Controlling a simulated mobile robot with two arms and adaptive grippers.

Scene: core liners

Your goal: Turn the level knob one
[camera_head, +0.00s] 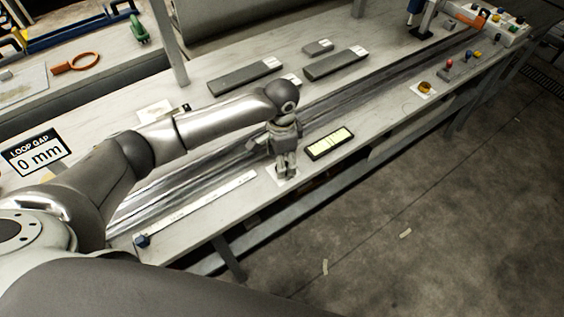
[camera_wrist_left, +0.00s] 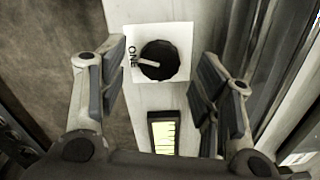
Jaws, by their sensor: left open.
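The level knob one (camera_wrist_left: 160,61) is a round black knob with a pale pointer line, on a white square plate (camera_wrist_left: 137,35) marked ONE, in the left wrist view. The pointer slants toward the ONE marking. My left gripper (camera_wrist_left: 160,78) is open, with one finger on either side of the knob and visible gaps to it. In the head view my left gripper (camera_head: 286,170) points down over the plate at the table's front edge and hides the knob. A level vial (camera_head: 330,143) with a yellow-green window lies just right of it. My right gripper is not in view.
Grey bars (camera_head: 335,64) lie behind the rails. An amber knob (camera_head: 427,87) on a white plate sits farther right, near a control box (camera_head: 490,22) with coloured buttons. A long pale strip (camera_head: 200,204) lies left of the gripper. A sign (camera_head: 37,153) reads LOOP GAP 0 mm.

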